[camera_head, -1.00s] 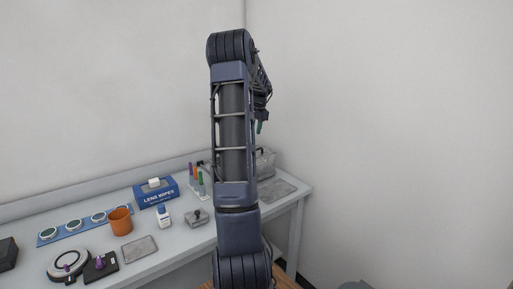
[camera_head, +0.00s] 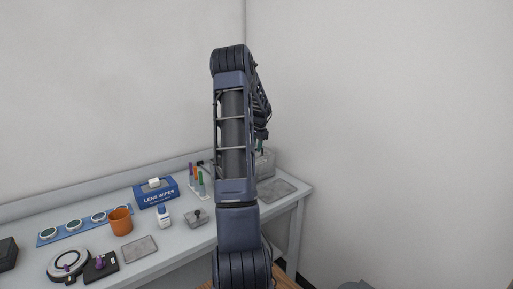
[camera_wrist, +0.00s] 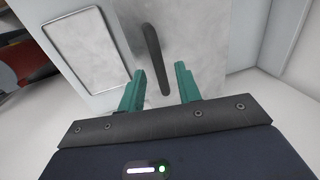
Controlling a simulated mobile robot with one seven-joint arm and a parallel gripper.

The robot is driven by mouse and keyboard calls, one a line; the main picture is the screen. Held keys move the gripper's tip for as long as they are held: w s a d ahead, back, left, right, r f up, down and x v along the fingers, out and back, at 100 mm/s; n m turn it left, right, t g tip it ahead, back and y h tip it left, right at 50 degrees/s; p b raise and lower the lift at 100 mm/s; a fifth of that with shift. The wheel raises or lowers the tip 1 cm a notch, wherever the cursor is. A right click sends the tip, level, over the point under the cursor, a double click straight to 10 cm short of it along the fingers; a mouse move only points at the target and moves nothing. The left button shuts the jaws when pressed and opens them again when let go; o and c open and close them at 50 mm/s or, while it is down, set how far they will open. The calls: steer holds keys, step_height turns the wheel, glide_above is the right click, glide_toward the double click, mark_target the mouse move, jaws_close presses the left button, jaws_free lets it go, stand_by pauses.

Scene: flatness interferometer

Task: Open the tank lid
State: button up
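The tank (camera_head: 265,164) is a grey box at the right end of the bench, mostly hidden behind my arm in the head view. In the wrist view its pale grey lid (camera_wrist: 200,38) fills the upper middle, with a dark bar handle (camera_wrist: 152,52) on it. My gripper (camera_wrist: 161,70) is open, its two teal fingers apart. The near end of the handle shows in the gap between the fingers. Neither finger visibly touches it, and the exact height above the lid cannot be told.
A flat grey plate (camera_head: 277,189) lies in front of the tank; it also shows in the wrist view (camera_wrist: 87,50). Left along the bench are coloured tubes (camera_head: 197,182), a lens wipes box (camera_head: 156,192), a white bottle (camera_head: 164,216) and an orange cup (camera_head: 120,220). Walls stand behind and right.

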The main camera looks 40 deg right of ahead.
steer(key=shift+f, duration=0.3)
steer(key=shift+c, duration=0.4)
jaws_close()
steer(key=shift+w+r, duration=0.1)
steer(key=shift+w+r+g, duration=0.45)
steer(key=shift+r+g, duration=0.15)
steer(key=shift+r, duration=0.05)
steer(key=w+r+g, duration=0.5)
steer(key=w+r, duration=0.1)
steer(key=w, duration=0.1)
steer(key=w+f, duration=0.2)
steer(key=w, duration=1.1)
steer(key=shift+w+a+f, duration=0.15)
steer(key=shift+w+f, duration=0.05)
steer(key=shift+w, duration=0.2)
